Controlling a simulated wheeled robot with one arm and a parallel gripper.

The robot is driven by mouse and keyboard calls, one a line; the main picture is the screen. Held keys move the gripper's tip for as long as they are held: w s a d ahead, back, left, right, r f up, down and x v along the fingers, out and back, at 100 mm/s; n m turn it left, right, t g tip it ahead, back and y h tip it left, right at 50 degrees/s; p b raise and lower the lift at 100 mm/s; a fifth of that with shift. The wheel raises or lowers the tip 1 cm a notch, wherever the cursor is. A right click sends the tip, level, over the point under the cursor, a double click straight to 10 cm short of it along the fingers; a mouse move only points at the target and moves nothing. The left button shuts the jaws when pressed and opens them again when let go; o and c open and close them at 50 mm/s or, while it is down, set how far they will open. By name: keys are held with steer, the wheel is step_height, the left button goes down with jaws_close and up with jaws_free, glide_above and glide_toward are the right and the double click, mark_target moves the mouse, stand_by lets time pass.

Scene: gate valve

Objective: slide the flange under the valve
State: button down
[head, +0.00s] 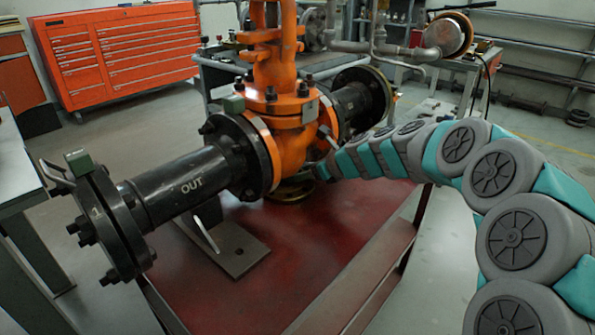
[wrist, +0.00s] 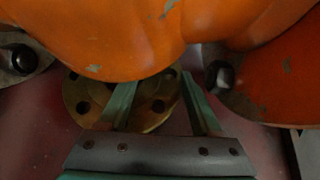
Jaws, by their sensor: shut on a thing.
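The orange gate valve (head: 283,85) stands bolted in a black pipe line above the red table. A brass-coloured round flange (head: 293,191) with bolt holes lies low under the valve body, at table level. In the wrist view the flange (wrist: 80,97) shows below the orange valve body (wrist: 110,35), which hides its far part. My gripper (wrist: 160,82) reaches under the valve from the right, its two green fingers spread on the flange and holding it. The fingertips and the exact grip are hidden by the valve body. In the head view my gripper is mostly hidden by my arm and the valve.
The red table (head: 300,255) is clear in front and to the right. An orange tool cabinet (head: 120,55) and a rear bench stand behind.

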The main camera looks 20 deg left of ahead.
steer(key=shift+w+d, duration=0.4)
steer(key=shift+w, duration=0.35)
steer(key=shift+c, duration=2.4)
jaws_free()
steer(key=o, duration=0.4)
steer(key=shift+s+a, duration=0.15)
steer(key=shift+s, duration=0.05)
steer(key=v, duration=0.8)
